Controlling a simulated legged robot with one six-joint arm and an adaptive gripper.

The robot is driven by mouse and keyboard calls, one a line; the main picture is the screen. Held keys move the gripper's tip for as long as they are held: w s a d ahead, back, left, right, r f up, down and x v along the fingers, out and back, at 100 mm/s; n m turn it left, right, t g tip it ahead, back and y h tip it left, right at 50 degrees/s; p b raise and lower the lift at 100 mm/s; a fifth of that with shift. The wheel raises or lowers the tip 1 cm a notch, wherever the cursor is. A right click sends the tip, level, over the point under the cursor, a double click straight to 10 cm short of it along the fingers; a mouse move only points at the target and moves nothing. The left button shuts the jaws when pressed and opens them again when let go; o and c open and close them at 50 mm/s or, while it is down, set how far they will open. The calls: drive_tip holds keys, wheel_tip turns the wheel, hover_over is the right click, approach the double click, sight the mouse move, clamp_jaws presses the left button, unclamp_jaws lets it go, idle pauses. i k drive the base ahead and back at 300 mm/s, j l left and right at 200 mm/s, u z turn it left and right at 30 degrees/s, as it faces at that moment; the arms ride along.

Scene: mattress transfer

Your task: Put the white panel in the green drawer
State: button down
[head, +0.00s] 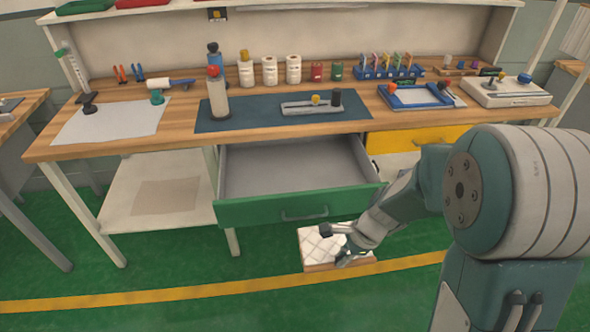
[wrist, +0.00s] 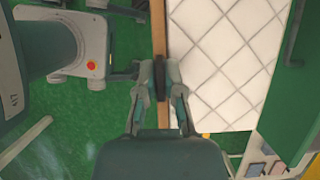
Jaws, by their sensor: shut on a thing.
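The white panel (head: 322,246) has a quilted diamond pattern and a tan side edge. It is low in front of the workbench, below the green drawer's front. In the wrist view the panel (wrist: 225,65) fills the right half, with its tan edge running between my fingers. My gripper (head: 341,243) is shut on that edge; it also shows in the wrist view (wrist: 161,82). The green drawer (head: 270,211) is pulled open and its grey inside is empty. Its green front also shows at the right of the wrist view (wrist: 290,90). I cannot tell whether the panel touches the floor.
The wooden workbench (head: 180,137) above the drawer holds bottles, tools and a dark mat (head: 245,116). A yellow drawer (head: 405,138) is shut at the right. A white lower shelf (head: 130,200) is at the left. The green floor with a yellow line (head: 130,298) is clear in front.

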sight(294, 173)
drive_tip(key=i, duration=1.35)
